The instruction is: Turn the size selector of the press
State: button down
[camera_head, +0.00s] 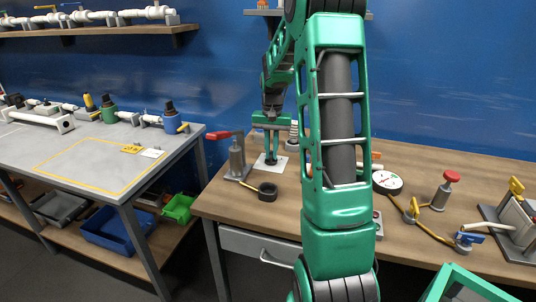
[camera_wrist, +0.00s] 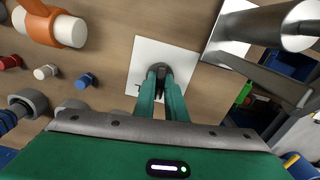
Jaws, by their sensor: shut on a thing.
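The size selector is a dark round knob (camera_wrist: 161,67) on a square white plate (camera_wrist: 147,47) with a dark mark at its left. The plate also shows on the wooden bench in the head view (camera_head: 281,168). My gripper (camera_wrist: 163,82) points down over the plate, and its green fingers with dark tips are shut on the knob. In the head view my gripper (camera_head: 270,158) partly hides the knob. The press appears to be the grey metal cylinder (camera_head: 237,160) with a red lever (camera_head: 218,136), just left of the plate. Its metal body (camera_wrist: 276,27) is at the upper right of the wrist view.
A dark ring (camera_head: 268,192) with a yellow cable lies in front of the plate. Coloured fittings, including an orange and white pipe piece (camera_wrist: 62,27), lie left of it in the wrist view. A gauge (camera_head: 387,182) and red-topped valve (camera_head: 446,190) stand to the right.

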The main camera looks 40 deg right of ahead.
jog(key=shift+m, duration=0.5)
jog(key=shift+d, duration=0.1)
jog(key=c, duration=1.8)
grip_release()
jog(key=shift+r, duration=0.2)
notch_tip(320, 180, up, 10)
jog(key=shift+r, duration=0.2)
